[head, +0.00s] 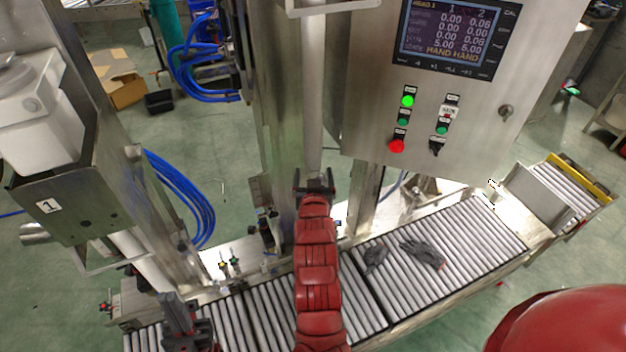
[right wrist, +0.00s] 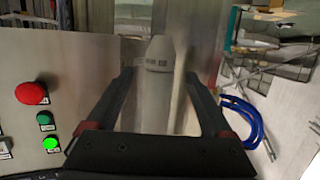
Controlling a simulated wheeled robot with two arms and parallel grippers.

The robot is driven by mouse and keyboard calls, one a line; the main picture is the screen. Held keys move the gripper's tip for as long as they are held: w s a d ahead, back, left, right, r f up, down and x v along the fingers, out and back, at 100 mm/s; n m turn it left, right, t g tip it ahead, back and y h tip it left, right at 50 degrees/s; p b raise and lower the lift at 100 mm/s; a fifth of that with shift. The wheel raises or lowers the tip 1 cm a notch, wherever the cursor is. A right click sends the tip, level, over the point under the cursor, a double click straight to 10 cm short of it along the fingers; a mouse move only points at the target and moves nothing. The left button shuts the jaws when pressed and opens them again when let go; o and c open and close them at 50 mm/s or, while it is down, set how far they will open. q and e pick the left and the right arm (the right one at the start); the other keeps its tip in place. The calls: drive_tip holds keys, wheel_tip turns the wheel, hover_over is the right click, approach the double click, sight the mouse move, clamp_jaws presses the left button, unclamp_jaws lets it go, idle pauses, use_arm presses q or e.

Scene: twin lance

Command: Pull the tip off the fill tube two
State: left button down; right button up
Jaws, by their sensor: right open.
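Fill tube two (head: 313,90) hangs vertically in the middle of the head view, left of the control panel. In the right wrist view its pale grey tip (right wrist: 158,52) has a rounded end and a band with small dark marks. My right gripper (head: 314,182) is open at the tube's lower end. In the right wrist view the right gripper's fingers (right wrist: 158,75) stand on either side of the tube, with gaps visible. The gripper body hides part of the tube there. My left gripper (head: 178,305) is low at the left over the rollers, its jaw opening unclear.
A roller conveyor (head: 470,240) runs below, with dark gloves (head: 423,253) lying on it. The control panel (head: 370,120) stands close on the right. A unit marked 1 (head: 75,200) and blue hoses (head: 185,200) are at the left.

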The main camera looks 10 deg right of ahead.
sight(313, 171)
drive_tip(key=shift+f+b+x, duration=0.2)
drive_tip(key=shift+b+x, duration=0.15)
drive_tip(key=shift+x, duration=0.65)
drive_tip(key=shift+f+b+x, duration=0.15)
drive_tip(key=shift+b+x, duration=0.25)
drive_tip(key=shift+x, duration=0.6)
drive_tip(key=shift+f+b+x, duration=0.2)
drive_tip(key=shift+b+x, duration=0.15)
drive_tip(key=shift+x, duration=0.65)
drive_tip(key=shift+s, duration=0.1)
clamp_jaws()
